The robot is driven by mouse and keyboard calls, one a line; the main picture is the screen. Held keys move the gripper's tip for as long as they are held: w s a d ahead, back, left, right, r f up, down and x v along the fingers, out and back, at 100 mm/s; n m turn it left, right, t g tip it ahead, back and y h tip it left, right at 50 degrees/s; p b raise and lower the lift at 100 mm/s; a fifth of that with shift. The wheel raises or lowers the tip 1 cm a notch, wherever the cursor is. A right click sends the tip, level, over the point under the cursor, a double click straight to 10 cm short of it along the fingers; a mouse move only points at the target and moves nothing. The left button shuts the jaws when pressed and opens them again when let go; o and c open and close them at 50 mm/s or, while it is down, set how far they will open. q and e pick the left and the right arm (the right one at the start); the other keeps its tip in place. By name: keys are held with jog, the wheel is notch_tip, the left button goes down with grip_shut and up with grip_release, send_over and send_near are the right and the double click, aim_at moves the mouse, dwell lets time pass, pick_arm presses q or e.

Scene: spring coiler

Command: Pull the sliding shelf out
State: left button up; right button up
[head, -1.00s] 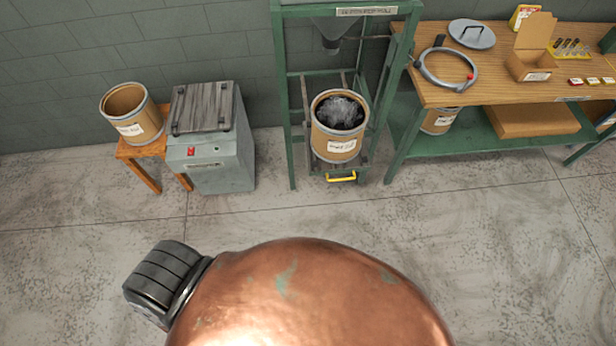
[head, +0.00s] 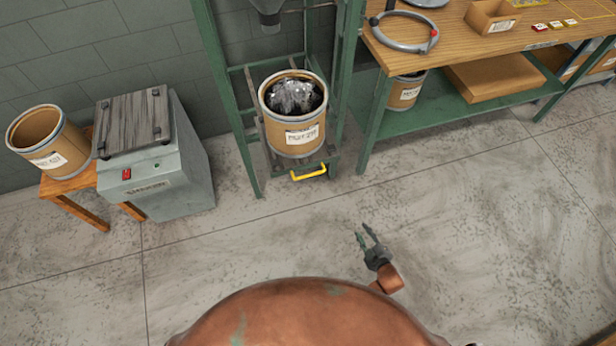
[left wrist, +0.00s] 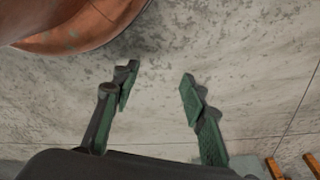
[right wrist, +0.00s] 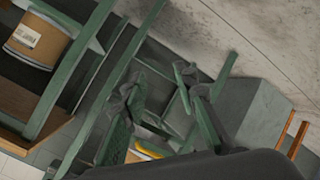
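The sliding shelf (head: 280,166) sits low inside a green frame in the head view, with a yellow handle (head: 309,172) on its front edge. A fibre drum (head: 294,134) with shiny dark contents stands on the shelf. My right gripper (head: 363,232) is open and empty, apart from the handle, in front of it and to its right. In the right wrist view, my right gripper (right wrist: 160,85) shows spread fingers, with part of the yellow handle (right wrist: 150,152) low between them. My left gripper (left wrist: 158,82) is open and empty above the floor; it is hidden in the head view.
A grey machine (head: 160,160) and an open drum on a wooden stool (head: 68,183) stand left of the frame. A workbench (head: 455,50) with a lower green shelf stands to the right. The floor (head: 230,235) before the frame is clear.

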jog(key=w+a+r+n+t+y+b, duration=0.35)
jog(key=w+a+r+n+b, duration=0.25)
jog(key=w+a+b, duration=0.3)
pick_arm(q)
notch_tip(320, 180, up, 6)
jog(key=w+d+b, duration=0.2)
jog(key=b, duration=0.5)
pick_arm(e)
jog(key=n+y, duration=0.6)
jog(key=n, duration=0.2)
send_near(309, 175)
jog(key=x, duration=0.5)
jog(key=b+x, duration=0.1)
jog(key=x, duration=0.4)
jog(key=shift+w+f+b, duration=0.15)
jog(key=shift+f+b, duration=0.2)
jog(key=shift+b, duration=0.05)
pick_arm(q)
jog(key=w+d+f+t+h, duration=0.1)
jog(key=w+d+f, duration=0.1)
jog(key=w+f, duration=0.2)
jog(key=shift+w+d+h, duration=0.2)
jog(key=shift+d+h, duration=0.05)
jog(key=shift+h, duration=0.05)
jog(key=shift+f, duration=0.1)
pick_arm(e)
grip_shut()
